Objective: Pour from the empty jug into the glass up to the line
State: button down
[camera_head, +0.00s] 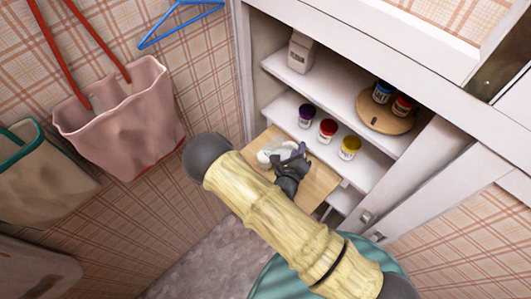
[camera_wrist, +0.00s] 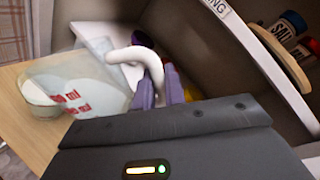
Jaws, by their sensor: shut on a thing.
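A clear jug (camera_wrist: 80,85) with red "ml" marks and a white curved handle (camera_wrist: 135,55) is in the wrist view. My gripper (camera_wrist: 162,88) has its purple fingers shut on the jug's handle. In the head view my gripper (camera_head: 296,156) is over a wooden board, with the pale jug (camera_head: 284,151) at its fingers. A whitish round vessel (camera_wrist: 38,103) stands on the board, partly behind the jug; I cannot tell whether it is the glass. No line shows on it. I see no clear liquid level in the jug.
The wooden board (camera_head: 313,184) juts from a white shelf unit. Purple (camera_head: 306,116), red (camera_head: 327,130) and yellow (camera_head: 350,147) jars stand on the shelf close behind. Above are a round wooden tray (camera_head: 375,120) with jars and a carton (camera_head: 300,52). A pink bag (camera_head: 125,120) hangs left.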

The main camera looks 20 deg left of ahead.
jog(key=shift+d+f+m, duration=0.2)
jog(key=shift+d+m, duration=0.3)
jog(key=shift+d+f+y, duration=0.1)
jog(key=shift+f+y, duration=0.2)
jog(key=shift+f, duration=0.05)
jog(key=shift+r, duration=0.1)
jog(key=shift+d+f+m+b, duration=0.25)
jog(key=shift+f+m+b, duration=0.15)
jog(key=shift+f+m, duration=0.15)
jog(key=d+f+m+b, duration=0.1)
jog(key=d+f+m, duration=0.1)
jog(key=f, duration=0.1)
jog(key=d+f+m+t+b, duration=0.1)
jog(key=d+f+b, duration=0.1)
jog(key=f, duration=0.2)
jog(key=d+f+m+b, duration=0.2)
jog(key=f, duration=0.2)
jog(key=shift+s+m+y, duration=0.2)
jog(key=shift+m+y, duration=0.1)
jog(key=shift+m, duration=0.05)
jog(key=shift+d+f+m+t, duration=0.4)
jog(key=shift+f+m, duration=0.3)
jog(key=shift+m, duration=0.1)
